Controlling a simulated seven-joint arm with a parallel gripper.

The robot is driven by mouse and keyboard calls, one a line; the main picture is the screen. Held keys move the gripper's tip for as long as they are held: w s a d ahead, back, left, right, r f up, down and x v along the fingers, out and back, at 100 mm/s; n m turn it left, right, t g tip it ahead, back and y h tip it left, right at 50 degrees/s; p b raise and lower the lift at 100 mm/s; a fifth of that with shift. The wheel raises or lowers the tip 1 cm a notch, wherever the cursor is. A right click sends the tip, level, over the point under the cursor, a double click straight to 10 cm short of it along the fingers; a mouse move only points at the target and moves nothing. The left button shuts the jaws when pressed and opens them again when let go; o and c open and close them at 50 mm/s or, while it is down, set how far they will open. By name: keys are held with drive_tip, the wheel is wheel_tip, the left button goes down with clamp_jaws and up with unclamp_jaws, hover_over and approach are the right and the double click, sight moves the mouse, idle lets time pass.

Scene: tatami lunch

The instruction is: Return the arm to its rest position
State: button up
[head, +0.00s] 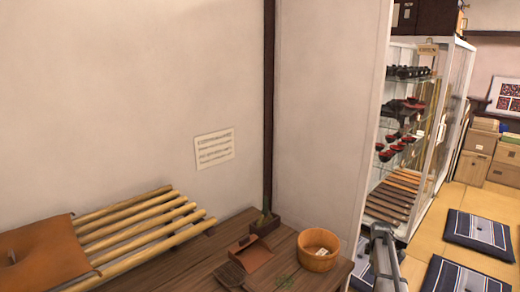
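Part of my arm (385,258) shows in grey at the lower right of the head view, rising from the bottom edge beside the right end of the wooden table (232,226). I make out no gripper fingers on this part, and my gripper does not show in the view. What it may hold cannot be seen.
On the table are a round wooden tub (318,262), a brown box (249,256), a small planter (265,224) and a bamboo rack (150,232) with a leather-like cover (45,252). A glass cabinet (452,110) and floor cushions (480,235) are at the right.

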drive_tip(key=s+d+f+m, duration=0.2)
drive_tip(key=s+f+m, duration=0.1)
drive_tip(key=f, duration=0.3)
drive_tip(key=s+d+f+m+t+y, duration=0.1)
drive_tip(key=s+f+m, duration=0.25)
drive_tip(key=f, duration=0.35)
drive_tip(key=s+d+f+m, duration=0.2)
drive_tip(key=s+f+m, duration=0.1)
drive_tip(key=f, duration=0.3)
drive_tip(key=s+a+f+m, duration=0.4)
drive_tip(key=s+f, duration=0.3)
drive_tip(key=f, duration=0.1)
drive_tip(key=s+a+f+g+y, duration=0.1)
drive_tip(key=s+a+f+g, duration=0.15)
drive_tip(key=s+a, duration=0.8)
drive_tip(key=s+a+f+g+y, duration=0.1)
drive_tip(key=s+a+f+g, duration=0.15)
drive_tip(key=s+a, duration=0.75)
drive_tip(key=s+a+r+g, duration=0.1)
drive_tip(key=s+a, duration=0.2)
drive_tip(key=s, duration=0.4)
drive_tip(key=s+a+r+g+h, duration=0.1)
drive_tip(key=s+a+g, duration=0.1)
drive_tip(key=s+a, duration=0.2)
drive_tip(key=s+a+r+g, duration=0.1)
drive_tip(key=s+a, duration=0.3)
drive_tip(key=s, duration=0.6)
drive_tip(key=shift+s+r+n+g, duration=0.2)
drive_tip(key=shift+n+g, duration=0.15)
drive_tip(key=shift+g, duration=0.15)
